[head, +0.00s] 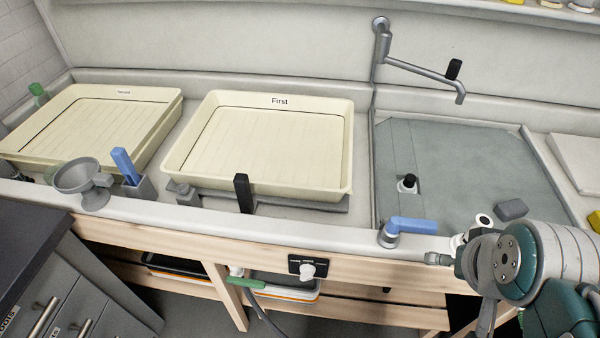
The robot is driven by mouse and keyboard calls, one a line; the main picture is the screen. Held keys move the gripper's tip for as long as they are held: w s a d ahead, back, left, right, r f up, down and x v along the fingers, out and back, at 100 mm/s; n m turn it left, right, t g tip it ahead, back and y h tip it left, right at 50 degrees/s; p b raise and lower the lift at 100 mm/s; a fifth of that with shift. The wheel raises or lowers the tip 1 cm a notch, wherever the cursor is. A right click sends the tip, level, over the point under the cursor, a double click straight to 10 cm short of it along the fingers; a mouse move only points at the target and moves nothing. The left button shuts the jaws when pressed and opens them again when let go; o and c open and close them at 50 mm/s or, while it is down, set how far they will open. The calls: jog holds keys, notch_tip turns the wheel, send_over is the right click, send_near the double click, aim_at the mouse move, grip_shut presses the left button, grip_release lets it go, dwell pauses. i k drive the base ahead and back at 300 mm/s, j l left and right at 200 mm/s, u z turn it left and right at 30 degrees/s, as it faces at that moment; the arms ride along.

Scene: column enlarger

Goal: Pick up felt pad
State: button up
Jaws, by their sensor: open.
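A small dark grey pad-like block (511,209) lies flat on the floor of the grey sink, near its front right. It looks like the felt pad, but its material is too small to tell. My arm comes in at the lower right, in front of the sink and close to this block. The jaws of my gripper cannot be made out there. Nothing visible touches the block.
The sink (455,150) also holds a black-topped white piece (408,183). A blue-handled valve (408,226) sits on the front rim. A swing tap (425,73) hangs above. Cream trays (345,140) and a grey funnel (83,178) stand to the left.

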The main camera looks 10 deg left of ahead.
aim_at(512, 209)
jog(key=k+j+u, duration=0.1)
jog(key=j, duration=0.25)
jog(key=k+j+u, duration=0.1)
jog(key=j, duration=0.3)
jog(key=z, duration=1.3)
jog(key=i+l+u, duration=0.3)
jog(key=i+l, duration=0.3)
jog(key=i+l+z, duration=0.15)
jog(key=i+l, duration=0.1)
